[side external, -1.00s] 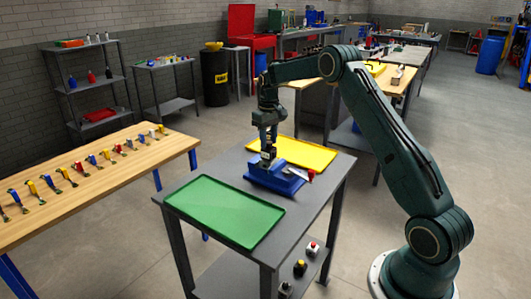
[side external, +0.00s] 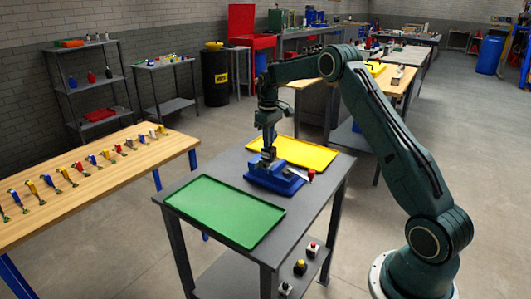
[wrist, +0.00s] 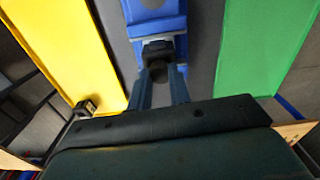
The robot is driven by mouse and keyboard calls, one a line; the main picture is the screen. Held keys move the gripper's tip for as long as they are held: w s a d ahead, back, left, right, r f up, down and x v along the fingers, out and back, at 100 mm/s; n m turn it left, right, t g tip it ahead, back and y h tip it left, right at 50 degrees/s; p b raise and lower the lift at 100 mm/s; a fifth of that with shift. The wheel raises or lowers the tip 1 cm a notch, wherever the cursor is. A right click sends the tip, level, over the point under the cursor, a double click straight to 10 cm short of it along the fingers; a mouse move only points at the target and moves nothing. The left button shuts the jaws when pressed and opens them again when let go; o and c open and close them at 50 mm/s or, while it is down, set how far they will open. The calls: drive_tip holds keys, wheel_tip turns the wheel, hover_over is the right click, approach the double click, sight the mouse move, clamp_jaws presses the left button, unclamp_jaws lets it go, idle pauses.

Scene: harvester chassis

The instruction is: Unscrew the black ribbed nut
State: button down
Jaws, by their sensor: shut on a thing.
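My gripper (wrist: 160,82) points down over the blue vise (wrist: 155,24) in the wrist view, its two fingers closed on either side of the black nut (wrist: 158,70). The nut looks dark and round; its ribs are too small to make out. A dark block just beyond it sits at the vise. In the side view my gripper (side external: 268,153) is directly above the blue vise (side external: 274,178), which stands on the grey table. The nut is too small to pick out there, and what lies under it is hidden.
The green tray (side external: 225,211) lies at the table's front and the yellow tray (side external: 305,152) behind the vise. A wooden bench (side external: 150,157) with several small tools stands at left, apart from the table.

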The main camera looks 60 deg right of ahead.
drive_tip(key=shift+n, duration=0.8)
drive_tip(key=n, duration=0.2)
drive_tip(key=shift+n, duration=1.6)
drive_tip(key=shift+n, duration=2.5)
